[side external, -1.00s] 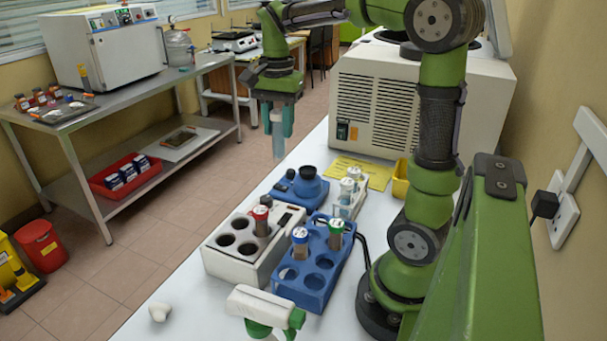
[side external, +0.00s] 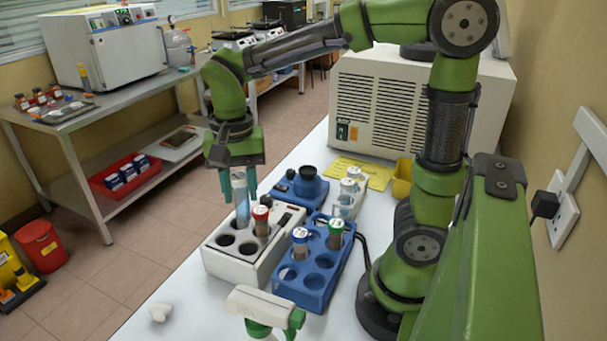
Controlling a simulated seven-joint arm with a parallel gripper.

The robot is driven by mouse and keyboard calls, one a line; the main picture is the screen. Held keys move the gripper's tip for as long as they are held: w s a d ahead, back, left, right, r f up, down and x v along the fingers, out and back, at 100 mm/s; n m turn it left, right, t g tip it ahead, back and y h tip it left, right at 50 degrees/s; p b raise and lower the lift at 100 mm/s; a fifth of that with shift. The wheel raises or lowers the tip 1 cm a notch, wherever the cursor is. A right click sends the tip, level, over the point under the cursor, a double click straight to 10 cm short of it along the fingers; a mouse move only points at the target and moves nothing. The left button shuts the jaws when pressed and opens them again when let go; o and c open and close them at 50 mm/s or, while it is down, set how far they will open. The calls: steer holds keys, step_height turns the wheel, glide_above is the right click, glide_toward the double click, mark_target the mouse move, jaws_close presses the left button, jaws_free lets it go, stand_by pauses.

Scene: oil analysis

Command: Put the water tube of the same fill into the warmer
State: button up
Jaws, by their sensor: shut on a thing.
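My gripper (side external: 240,188) is shut on a clear tube with a pale cap and bluish water (side external: 242,207), held upright. The tube's lower end is at the back-left hole of the white warmer (side external: 222,262); I cannot tell whether it is inside the hole or just above it. A red-capped tube (side external: 262,222) with dark contents stands in the back-right hole of the warmer. The two front holes are empty. Other white-capped tubes (side external: 348,190) stand in a small clear rack behind the blue rack.
A blue rack (side external: 313,290) beside the warmer holds a blue-and-white-capped tube (side external: 300,243) and a green-capped tube (side external: 335,234). A blue device (side external: 302,186) stands behind the warmer.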

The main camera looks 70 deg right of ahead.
steer(key=shift+f, duration=5.55)
steer(key=o, duration=1.1)
